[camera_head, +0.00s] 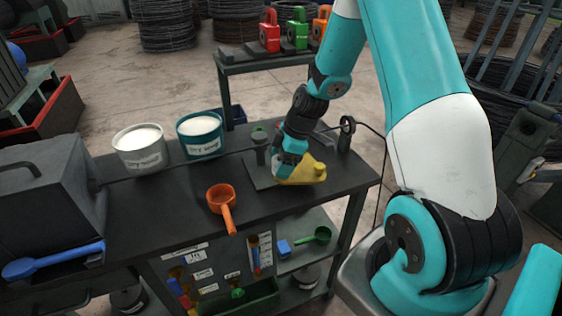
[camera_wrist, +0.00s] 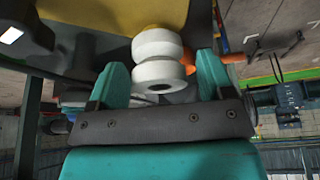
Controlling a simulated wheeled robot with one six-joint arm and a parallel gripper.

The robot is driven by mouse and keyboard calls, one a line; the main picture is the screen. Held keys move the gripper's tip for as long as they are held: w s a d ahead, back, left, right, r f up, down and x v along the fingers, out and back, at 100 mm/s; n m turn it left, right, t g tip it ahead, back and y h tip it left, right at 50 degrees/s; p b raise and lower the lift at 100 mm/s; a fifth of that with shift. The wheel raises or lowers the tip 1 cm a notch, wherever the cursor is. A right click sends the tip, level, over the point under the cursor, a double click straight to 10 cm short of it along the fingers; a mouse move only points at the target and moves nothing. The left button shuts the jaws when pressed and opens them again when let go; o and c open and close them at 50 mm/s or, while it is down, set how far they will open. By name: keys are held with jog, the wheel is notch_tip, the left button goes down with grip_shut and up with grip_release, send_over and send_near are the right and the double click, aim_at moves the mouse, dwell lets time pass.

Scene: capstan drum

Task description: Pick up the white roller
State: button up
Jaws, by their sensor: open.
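The white roller (camera_wrist: 158,45) shows in the wrist view as a short spool with two rounded rims and a dark hole in its near end. It sits in front of and partly between the teal fingertips of my gripper (camera_wrist: 161,68). The jaws are apart, and a gap shows beside the roller, wider on the left. In the head view my gripper (camera_head: 286,166) points down at the right part of the dark bench, beside a yellow piece (camera_head: 306,172). I cannot make out the roller clearly there; my gripper hides that spot.
The dark bench (camera_head: 180,205) also holds an orange scoop (camera_head: 222,200), a white tub (camera_head: 140,150) and a teal tub (camera_head: 200,136). A blue scoop (camera_head: 50,262) lies at the left. A black ring on a post (camera_head: 347,126) stands close right of my gripper.

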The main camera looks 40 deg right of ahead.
jog(key=c, duration=1)
